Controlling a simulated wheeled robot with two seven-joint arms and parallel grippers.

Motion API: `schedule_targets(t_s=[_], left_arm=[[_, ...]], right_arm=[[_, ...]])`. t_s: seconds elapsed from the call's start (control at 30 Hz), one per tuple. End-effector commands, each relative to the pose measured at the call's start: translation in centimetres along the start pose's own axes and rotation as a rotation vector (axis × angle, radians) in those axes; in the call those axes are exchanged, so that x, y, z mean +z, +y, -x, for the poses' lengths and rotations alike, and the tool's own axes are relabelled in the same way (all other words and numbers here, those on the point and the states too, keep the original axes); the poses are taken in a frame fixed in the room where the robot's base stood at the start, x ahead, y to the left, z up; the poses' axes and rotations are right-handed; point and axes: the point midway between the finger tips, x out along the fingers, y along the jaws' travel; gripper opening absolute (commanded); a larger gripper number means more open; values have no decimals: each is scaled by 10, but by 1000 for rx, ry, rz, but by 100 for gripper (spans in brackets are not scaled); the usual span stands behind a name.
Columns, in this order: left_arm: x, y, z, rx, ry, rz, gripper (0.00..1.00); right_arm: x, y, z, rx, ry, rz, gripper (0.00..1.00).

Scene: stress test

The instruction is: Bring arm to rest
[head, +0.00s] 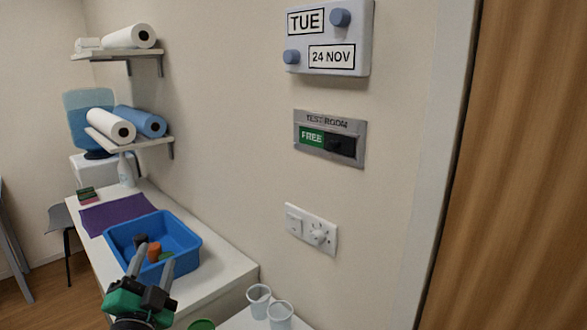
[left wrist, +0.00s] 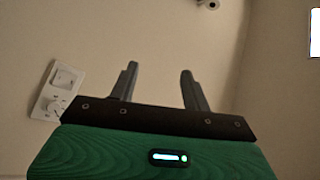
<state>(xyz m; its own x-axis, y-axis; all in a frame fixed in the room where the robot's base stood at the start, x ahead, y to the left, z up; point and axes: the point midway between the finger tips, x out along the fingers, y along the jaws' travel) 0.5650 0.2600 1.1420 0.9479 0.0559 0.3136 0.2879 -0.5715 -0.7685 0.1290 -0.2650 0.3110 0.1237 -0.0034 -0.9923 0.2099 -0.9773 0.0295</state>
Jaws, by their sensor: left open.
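My left gripper (head: 153,265) comes up from the bottom left in the head view, in front of the blue bin. Its two grey fingers stand apart with nothing between them. My right gripper is in neither view.
A blue bin (head: 191,238) with small coloured items stands on the white counter (head: 225,272), beside a purple cloth (head: 117,213). Two clear cups (head: 280,313) stand at the counter's near end. A switch plate (head: 311,229), a room sign (head: 330,137) and a wooden door (head: 515,180) are to the right.

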Motion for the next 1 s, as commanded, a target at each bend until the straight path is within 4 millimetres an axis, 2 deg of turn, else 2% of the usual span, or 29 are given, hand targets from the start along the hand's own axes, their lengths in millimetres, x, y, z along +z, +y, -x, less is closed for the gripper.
schedule_targets(t_s=[0.03,0.1,0.17,0.27,0.3,0.4,0.5,0.7,0.83,1.0], left_arm=[[22,22,17,68,-96,63,48],[49,50,42,157,-228,144,48],[70,74,68,235,-345,210,48],[100,112,118,366,-539,307,48],[110,126,141,420,-618,343,48],[127,156,199,545,-805,422,48],[134,176,251,652,-959,479,48],[135,196,337,822,-1205,556,48],[128,201,386,920,-1340,592,48],[154,240,384,926,-1349,583,48]], right_arm=[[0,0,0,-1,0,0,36],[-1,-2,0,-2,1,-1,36],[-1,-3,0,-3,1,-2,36],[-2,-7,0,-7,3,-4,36],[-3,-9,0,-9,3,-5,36],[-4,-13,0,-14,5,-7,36],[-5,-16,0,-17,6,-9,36],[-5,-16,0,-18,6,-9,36],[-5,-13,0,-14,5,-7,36],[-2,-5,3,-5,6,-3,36]])
